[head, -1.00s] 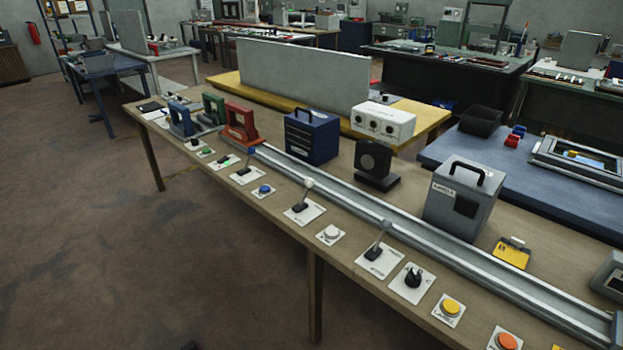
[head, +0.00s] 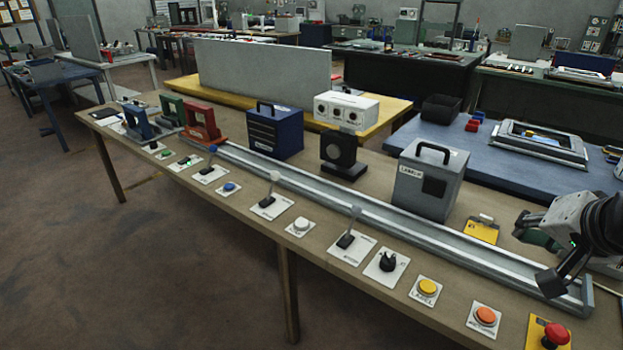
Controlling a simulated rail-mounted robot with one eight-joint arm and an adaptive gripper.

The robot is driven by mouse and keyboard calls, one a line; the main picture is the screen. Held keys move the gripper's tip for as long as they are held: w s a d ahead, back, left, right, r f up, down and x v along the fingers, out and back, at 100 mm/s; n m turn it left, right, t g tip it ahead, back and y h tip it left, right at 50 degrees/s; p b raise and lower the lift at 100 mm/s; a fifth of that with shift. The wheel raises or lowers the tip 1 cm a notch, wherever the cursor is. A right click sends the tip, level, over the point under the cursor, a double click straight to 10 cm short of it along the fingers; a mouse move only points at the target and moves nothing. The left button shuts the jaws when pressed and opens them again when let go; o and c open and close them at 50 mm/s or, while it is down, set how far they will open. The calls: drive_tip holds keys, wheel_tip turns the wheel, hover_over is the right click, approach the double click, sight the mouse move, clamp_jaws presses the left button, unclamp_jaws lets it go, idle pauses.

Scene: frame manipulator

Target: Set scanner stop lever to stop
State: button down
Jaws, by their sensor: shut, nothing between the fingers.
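Several small levers stand on white plates along the table's front edge. One has a blue knob (head: 211,165), one a pale knob (head: 271,190), and one a grey handle (head: 350,227). Their plate labels are too small to read, so I cannot tell which is the scanner stop lever. All three handles tilt up and slightly right. My gripper (head: 551,282) is at the right edge, pointing down-left above the rail's near end, shut and empty. It is well right of the levers and touches none of them.
A long metal rail (head: 430,236) runs behind the controls. Nearby are a black rotary knob (head: 387,262), yellow (head: 428,287) and orange (head: 486,316) buttons, and a red mushroom button (head: 555,335). A grey box (head: 408,180) and black stand (head: 340,155) stand behind the rail.

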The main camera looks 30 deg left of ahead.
drive_tip(key=w+a+f+m+y+b, duration=0.1)
drive_tip(key=w+a+f+y+b, duration=0.15)
drive_tip(key=w+a, duration=0.55)
drive_tip(key=w+a+f+m+y+b, duration=0.1)
drive_tip(key=w+a+f+y+b, duration=0.2)
drive_tip(key=a, duration=0.9)
drive_tip(key=w+a+f+m+y+b, duration=0.1)
drive_tip(key=w+a+b, duration=0.4)
drive_tip(key=a, duration=0.5)
drive_tip(key=m+g+y+b, duration=0.2)
drive_tip(key=m+y+b, duration=0.25)
drive_tip(key=b, duration=0.25)
approach(273, 185)
drive_tip(key=shift+m, duration=0.35)
drive_tip(key=w+d+r, duration=0.2)
drive_tip(key=w+d, duration=0.1)
drive_tip(key=shift+d+r, duration=0.1)
drive_tip(key=shift+r, duration=0.15)
drive_tip(key=shift+w, duration=0.1)
drive_tip(key=b+x, duration=0.2)
drive_tip(key=x, duration=0.8)
drive_tip(key=shift+w+d+f, duration=0.1)
drive_tip(key=shift+f, duration=0.05)
drive_tip(key=shift+t+h, duration=0.3)
